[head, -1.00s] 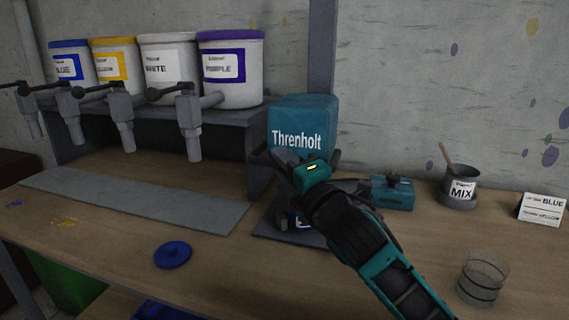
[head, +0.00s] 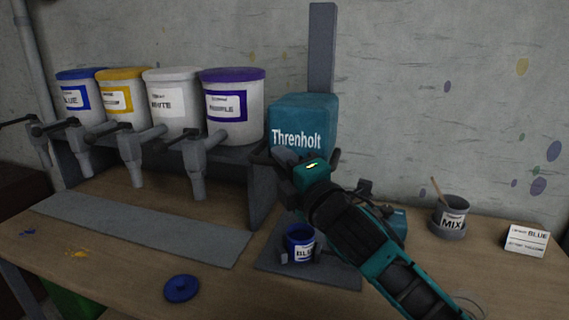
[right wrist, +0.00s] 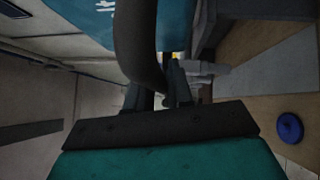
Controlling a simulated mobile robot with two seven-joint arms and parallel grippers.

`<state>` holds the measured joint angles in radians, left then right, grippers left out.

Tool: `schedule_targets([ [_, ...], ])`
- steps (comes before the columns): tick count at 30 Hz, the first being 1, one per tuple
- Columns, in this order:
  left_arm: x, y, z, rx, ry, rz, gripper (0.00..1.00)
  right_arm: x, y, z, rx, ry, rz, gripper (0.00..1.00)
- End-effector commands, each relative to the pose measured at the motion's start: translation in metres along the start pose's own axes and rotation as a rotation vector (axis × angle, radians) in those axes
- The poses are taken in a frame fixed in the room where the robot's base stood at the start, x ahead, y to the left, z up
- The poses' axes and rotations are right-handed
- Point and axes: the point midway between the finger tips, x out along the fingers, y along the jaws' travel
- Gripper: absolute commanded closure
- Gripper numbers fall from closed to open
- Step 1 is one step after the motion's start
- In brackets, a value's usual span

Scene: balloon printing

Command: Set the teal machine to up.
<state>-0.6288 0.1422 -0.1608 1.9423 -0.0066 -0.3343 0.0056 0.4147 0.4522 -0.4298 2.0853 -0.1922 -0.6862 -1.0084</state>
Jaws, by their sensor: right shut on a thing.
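The teal machine's head (head: 303,118), marked Threnholt, sits in front of a dark upright column (head: 322,45) and above a dark base plate (head: 330,274). A blue paint can (head: 301,255) stands on that plate, apart from the head. My right gripper (head: 280,157) is at the head's lower front, shut on a dark handle. In the right wrist view the curved dark handle (right wrist: 140,45) runs between my fingers (right wrist: 160,95), in front of the teal head (right wrist: 90,18). My forearm hides part of the machine's lower side. My left gripper is out of view.
A shelf with several labelled paint buckets (head: 230,108) and taps stands left. A blue lid (head: 181,288) lies on the table front. A MIX cup (head: 453,217) and a label card (head: 526,238) stand right. My right arm crosses the front right.

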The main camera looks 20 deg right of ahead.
Motion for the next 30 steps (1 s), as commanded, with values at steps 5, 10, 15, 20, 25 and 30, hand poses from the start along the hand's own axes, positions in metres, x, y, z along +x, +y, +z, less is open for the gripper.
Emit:
schedule_targets([
  [5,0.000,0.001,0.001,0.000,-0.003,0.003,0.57,0.000,0.009,0.002,-0.003,-0.003,0.022,1.00],
  [10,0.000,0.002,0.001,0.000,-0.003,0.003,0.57,0.000,0.009,0.002,-0.003,-0.003,0.022,0.64],
  [15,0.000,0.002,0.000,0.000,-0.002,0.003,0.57,0.000,0.007,0.002,-0.002,-0.002,0.017,0.58],
  [20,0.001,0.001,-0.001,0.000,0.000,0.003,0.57,-0.001,0.005,0.001,-0.002,-0.002,0.014,0.58],
  [25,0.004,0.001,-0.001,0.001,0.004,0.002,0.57,-0.016,0.003,0.002,-0.002,-0.002,0.011,0.58],
  [30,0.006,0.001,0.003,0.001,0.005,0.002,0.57,-0.049,0.002,0.001,-0.003,-0.001,0.011,0.58],
])
